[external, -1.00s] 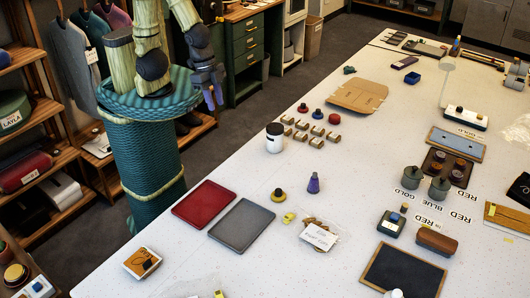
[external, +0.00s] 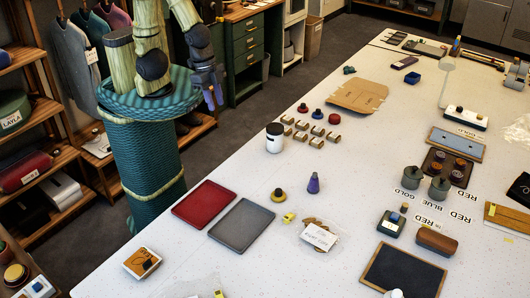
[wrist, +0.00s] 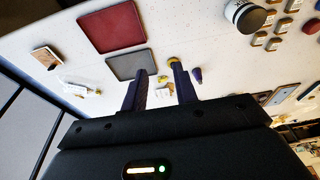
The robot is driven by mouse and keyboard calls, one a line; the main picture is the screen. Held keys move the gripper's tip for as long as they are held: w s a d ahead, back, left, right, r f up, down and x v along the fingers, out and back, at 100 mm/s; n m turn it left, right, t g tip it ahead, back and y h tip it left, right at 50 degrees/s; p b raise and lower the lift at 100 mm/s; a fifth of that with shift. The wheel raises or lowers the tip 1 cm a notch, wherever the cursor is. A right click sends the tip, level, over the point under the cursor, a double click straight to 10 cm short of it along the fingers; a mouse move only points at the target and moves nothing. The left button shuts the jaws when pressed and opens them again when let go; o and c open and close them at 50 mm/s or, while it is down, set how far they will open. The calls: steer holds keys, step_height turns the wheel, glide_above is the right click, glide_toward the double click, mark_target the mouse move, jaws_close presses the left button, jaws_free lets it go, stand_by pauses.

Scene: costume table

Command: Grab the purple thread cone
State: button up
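The purple thread cone (external: 313,183) stands upright on the white table, right of a yellow-topped round item (external: 279,195). In the wrist view the purple cone (wrist: 197,74) shows just right of my right finger, well beyond it. My gripper (external: 212,97) is off the table's left edge, beside the green woven column, far from the cone. In the wrist view my gripper (wrist: 160,88) has its two dark purple fingers spread apart with nothing between them that it holds.
A red tray (external: 204,204) and a grey tray (external: 242,226) lie left of the cone. A white jar with a dark lid (external: 274,138) stands behind it, near several small boxes (external: 301,125). A clear bag with a white label (external: 319,236) lies in front. Table around the cone is mostly bare.

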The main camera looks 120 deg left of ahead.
steer(key=shift+o, duration=1.3)
steer(key=w+a+f+m+t+b, duration=0.2)
steer(key=w+a+f+t+b, duration=0.15)
steer(key=w+a, duration=0.6)
steer(key=w+a+f+m+t+b, duration=0.1)
steer(key=w+a+f+t+b, duration=0.35)
steer(key=w, duration=0.75)
steer(key=s+a+f+m+h+b, duration=0.1)
steer(key=a+f+m+h+b, duration=0.2)
steer(key=a+f+h, duration=0.4)
step_height(320, 180, down, 4)
steer(key=shift+s+r+m+h, duration=0.1)
steer(key=shift+s+m+h, duration=0.25)
steer(key=shift+m+h, duration=0.2)
steer(key=shift+w+d, duration=0.1)
